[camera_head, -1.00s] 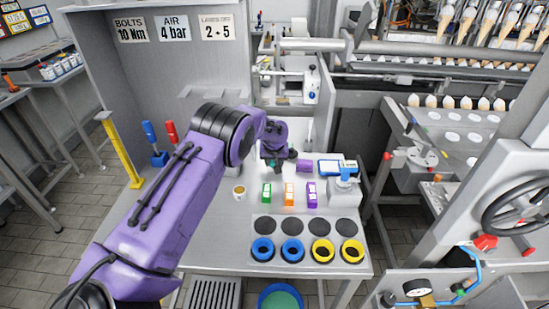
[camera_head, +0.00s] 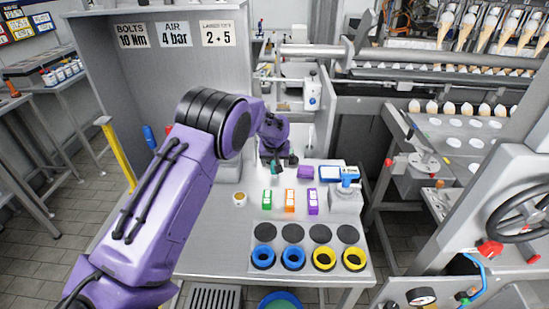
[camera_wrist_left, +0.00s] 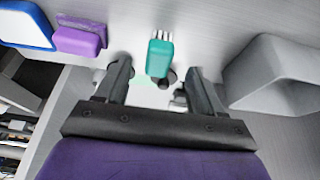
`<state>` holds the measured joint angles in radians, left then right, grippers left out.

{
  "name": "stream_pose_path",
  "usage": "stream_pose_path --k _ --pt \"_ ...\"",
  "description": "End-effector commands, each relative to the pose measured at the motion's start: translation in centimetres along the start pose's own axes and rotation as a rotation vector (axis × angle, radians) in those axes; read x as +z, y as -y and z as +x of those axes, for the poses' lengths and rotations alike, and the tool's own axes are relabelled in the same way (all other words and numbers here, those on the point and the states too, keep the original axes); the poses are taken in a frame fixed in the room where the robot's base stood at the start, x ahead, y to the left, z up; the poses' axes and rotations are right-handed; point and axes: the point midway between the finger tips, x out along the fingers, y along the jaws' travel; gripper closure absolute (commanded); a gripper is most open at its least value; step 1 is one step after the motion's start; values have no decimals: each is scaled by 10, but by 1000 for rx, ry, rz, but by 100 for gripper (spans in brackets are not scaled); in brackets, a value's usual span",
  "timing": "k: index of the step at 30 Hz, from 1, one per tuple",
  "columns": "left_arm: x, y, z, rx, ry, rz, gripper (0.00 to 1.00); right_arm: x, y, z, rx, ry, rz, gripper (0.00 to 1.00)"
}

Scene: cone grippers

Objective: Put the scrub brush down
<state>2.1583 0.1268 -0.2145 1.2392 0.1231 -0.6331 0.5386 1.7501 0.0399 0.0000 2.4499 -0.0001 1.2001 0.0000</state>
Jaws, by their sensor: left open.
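The scrub brush, a teal block with white bristles, shows in the left wrist view (camera_wrist_left: 160,57) between my left gripper's two spread fingers (camera_wrist_left: 160,85). The fingers stand apart from it on both sides. In the head view, a small teal part of the brush (camera_head: 275,168) shows just below my left gripper (camera_head: 278,163), over the back of the grey work table (camera_head: 210,225). The arm and gripper hide the rest there. Whether the brush rests fully on the surface I cannot tell. My right gripper is not in view.
A purple block (camera_head: 305,172) and a blue-rimmed white item (camera_head: 338,173) lie to the right of the gripper. Green (camera_head: 267,199), orange (camera_head: 290,200) and purple-white (camera_head: 313,201) boxes stand in front.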

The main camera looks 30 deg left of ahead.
Motion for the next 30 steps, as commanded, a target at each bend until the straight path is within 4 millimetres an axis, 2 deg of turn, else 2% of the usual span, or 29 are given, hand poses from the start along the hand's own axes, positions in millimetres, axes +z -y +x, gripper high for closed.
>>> stream_pose_path --k 3,6,10,30 --pt "1 -1 -29 1 -3 0 32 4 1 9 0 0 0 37" --pt "1 0 -48 1 -2 0 32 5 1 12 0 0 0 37" --pt "1 0 -63 0 -1 0 32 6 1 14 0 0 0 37" --pt "1 0 -67 0 1 0 32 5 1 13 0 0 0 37"
